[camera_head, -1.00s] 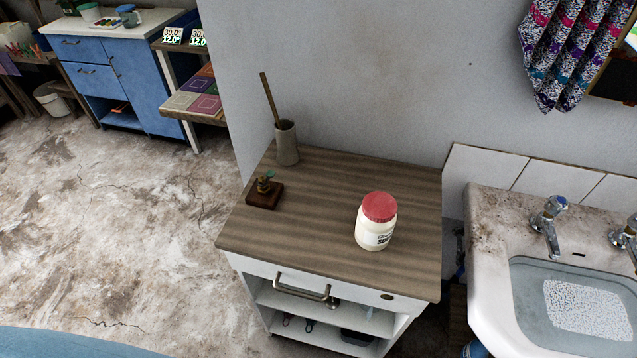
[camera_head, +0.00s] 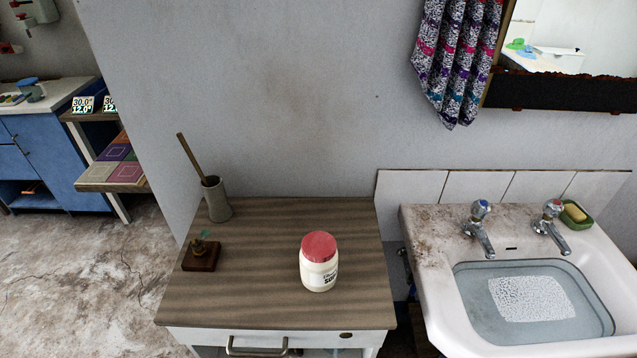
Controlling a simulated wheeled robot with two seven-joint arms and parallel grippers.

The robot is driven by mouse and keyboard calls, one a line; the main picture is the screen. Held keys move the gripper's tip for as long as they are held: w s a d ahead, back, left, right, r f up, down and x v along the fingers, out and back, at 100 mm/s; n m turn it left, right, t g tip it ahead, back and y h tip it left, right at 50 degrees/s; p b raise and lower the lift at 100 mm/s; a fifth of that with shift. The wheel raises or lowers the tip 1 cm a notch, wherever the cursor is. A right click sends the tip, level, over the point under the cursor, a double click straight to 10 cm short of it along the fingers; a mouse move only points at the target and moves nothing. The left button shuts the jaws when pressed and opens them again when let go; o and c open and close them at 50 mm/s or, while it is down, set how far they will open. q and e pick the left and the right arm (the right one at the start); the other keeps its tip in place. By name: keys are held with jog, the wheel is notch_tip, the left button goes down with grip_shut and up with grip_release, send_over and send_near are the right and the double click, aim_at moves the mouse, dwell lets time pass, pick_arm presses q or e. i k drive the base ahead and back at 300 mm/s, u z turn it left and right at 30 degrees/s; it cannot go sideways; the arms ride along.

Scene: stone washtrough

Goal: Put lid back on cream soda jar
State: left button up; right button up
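A white jar (camera_head: 318,273) with dark lettering stands upright on the wood-topped cabinet (camera_head: 240,300), right of the middle of its top. A red lid (camera_head: 319,246) sits on top of the jar and covers its mouth. Whether the lid is screwed tight cannot be told from here. Neither of my grippers shows in the head view.
A grey holder (camera_head: 216,201) with a wooden stick and a small plant on a dark wooden block (camera_head: 201,256) stand on the cabinet's left side. A white sink (camera_head: 432,262) with taps is to the right. The cabinet top around the jar is clear.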

aim_at(316, 277)
jog(key=u, duration=2.6)
jog(key=k, duration=1.4)
jog(key=z, duration=1.4)
